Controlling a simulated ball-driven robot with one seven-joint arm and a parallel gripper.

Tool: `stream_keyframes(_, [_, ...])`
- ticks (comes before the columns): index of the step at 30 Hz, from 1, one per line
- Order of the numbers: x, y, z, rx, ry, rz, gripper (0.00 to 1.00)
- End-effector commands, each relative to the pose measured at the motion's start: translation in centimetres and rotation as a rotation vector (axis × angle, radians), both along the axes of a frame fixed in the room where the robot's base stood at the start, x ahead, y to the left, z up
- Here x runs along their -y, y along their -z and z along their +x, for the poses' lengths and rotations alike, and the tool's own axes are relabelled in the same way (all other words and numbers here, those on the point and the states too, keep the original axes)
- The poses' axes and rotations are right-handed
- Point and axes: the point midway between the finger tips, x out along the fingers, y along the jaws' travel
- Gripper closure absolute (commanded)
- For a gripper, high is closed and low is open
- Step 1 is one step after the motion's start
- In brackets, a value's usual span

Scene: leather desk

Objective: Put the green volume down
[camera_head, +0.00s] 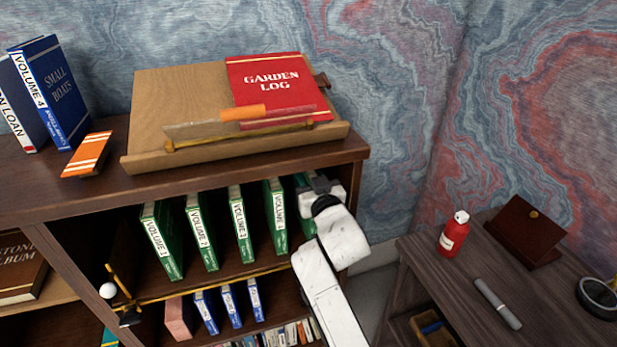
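Several green volumes stand upright and apart in a row on the bookcase's upper inside shelf, spines facing out. Volume 1 (163,243) is at the left and Volume 2 (202,234) is beside it. Two more, a third volume (240,226) and a fourth volume (275,218), follow to the right. Another green volume (306,226) shows as a strip at the right end, mostly hidden by my gripper and wrist. My gripper (314,184) is at the top of that volume, inside the shelf opening. Its fingers are too hidden to tell whether they grip it.
A wooden slope with a red Garden Log (272,88) sits on the bookcase top (55,190). Blue books (60,88) stand at the left. A side table at right holds a red bottle (454,235), grey marker (497,303) and brown stand (527,229).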

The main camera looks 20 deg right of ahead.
Motion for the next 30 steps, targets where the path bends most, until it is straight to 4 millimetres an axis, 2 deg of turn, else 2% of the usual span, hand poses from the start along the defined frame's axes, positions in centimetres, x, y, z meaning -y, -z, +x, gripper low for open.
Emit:
stream_keyframes(2, [0.0, 0.0, 0.0, 0.005, -0.001, 0.0, 1.0])
stream_keyframes(3, [0.0, 0.3, 0.0, 0.0, 0.0, 0.0, 0.65])
stream_keyframes(11, [0.0, 0.2, 0.0, 0.0, 0.0, 0.0, 0.4])
stream_keyframes(21, [0.0, -0.1, -0.2, -0.001, 0.0, 0.0, 0.4])
stream_keyframes(26, [0.0, 0.0, -2.2, 0.0, 0.0, -0.001, 0.4])
stream_keyframes(30, [0.0, 0.1, -5.0, -0.001, -0.001, -0.001, 0.4])
